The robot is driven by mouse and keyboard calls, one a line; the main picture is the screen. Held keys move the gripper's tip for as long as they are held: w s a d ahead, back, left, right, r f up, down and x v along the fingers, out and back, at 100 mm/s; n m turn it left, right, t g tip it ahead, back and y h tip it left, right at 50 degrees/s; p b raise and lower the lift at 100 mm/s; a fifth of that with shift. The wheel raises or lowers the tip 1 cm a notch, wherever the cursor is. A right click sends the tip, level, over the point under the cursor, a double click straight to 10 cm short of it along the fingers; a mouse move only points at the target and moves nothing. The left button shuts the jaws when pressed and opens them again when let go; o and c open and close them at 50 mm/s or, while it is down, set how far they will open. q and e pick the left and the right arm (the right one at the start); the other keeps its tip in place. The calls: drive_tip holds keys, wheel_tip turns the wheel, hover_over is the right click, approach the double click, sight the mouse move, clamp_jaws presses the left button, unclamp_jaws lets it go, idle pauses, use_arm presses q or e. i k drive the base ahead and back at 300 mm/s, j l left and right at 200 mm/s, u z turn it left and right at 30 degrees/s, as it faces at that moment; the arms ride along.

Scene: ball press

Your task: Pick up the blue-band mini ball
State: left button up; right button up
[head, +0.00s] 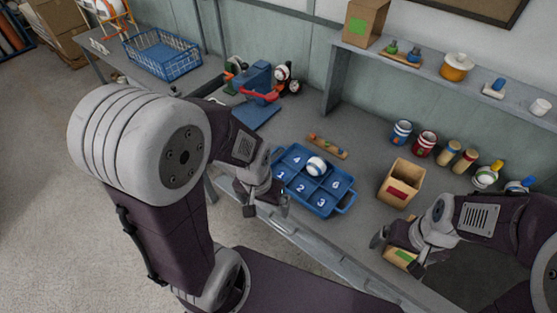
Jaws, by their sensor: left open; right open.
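A white ball with dark markings (316,166) sits in a rear compartment of the blue numbered tray (346,201) on the workbench. Its band color is too small to tell for sure. A white ball with blue parts (516,187) is at the far right edge, and a white ball with green (485,178) is beside it. My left gripper (263,202) is open and empty, just left of the tray near the bench's front edge. My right gripper (396,254) is open, front right of the tray, over a cardboard piece with a green label (401,258).
A cardboard box with a red label (400,183) stands right of the tray. Blue (401,132) and red (424,143) cans stand behind it. A wooden strip with small pieces (328,147) lies behind the tray. A blue press (254,78) stands back left. A raised shelf (422,77) spans the back right.

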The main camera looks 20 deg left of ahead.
sight(316, 166)
drive_tip(key=u, duration=0.3)
drive_tip(key=i+j+z, duration=0.1)
drive_tip(key=j, duration=0.25)
drive_tip(key=i+j, duration=0.2)
drive_tip(key=j, duration=0.15)
drive_tip(key=i+j+z, duration=0.15)
drive_tip(key=j, duration=0.25)
drive_tip(key=i+j, duration=0.1)
drive_tip(key=j, duration=0.25)
drive_tip(key=i+j+z, duration=0.15)
drive_tip(key=j, duration=0.25)
